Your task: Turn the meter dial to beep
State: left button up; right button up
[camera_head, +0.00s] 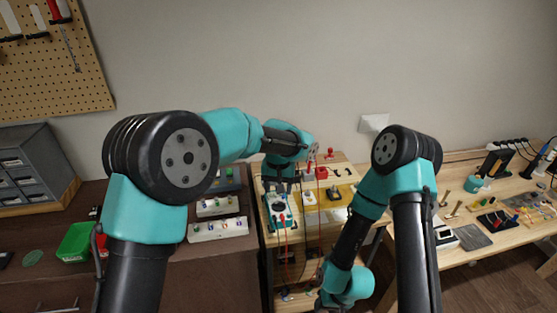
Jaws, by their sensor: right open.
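The meter (278,211) is a teal-edged box with a pale face and a dark round dial, on the narrow wooden bench in the middle. Red and dark leads run from it toward the bench's front. My left arm reaches over from the left, and its gripper (287,187) is just above the meter's far end. Its fingers are small and dark, and I cannot tell whether they touch the dial or are open. My right gripper (318,279) is low at the bench's front right, near the lead ends, open and apart from the meter. My right arm partly hides the bench.
A green bin (76,241) and pale boxes with knobs (218,229) stand on the dark left table. Tools crowd the right bench.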

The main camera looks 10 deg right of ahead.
aim_at(279, 205)
pick_arm(q)
notch_tip(279, 205, up, 11)
dwell(0.3)
jog(key=shift+f, duration=0.15)
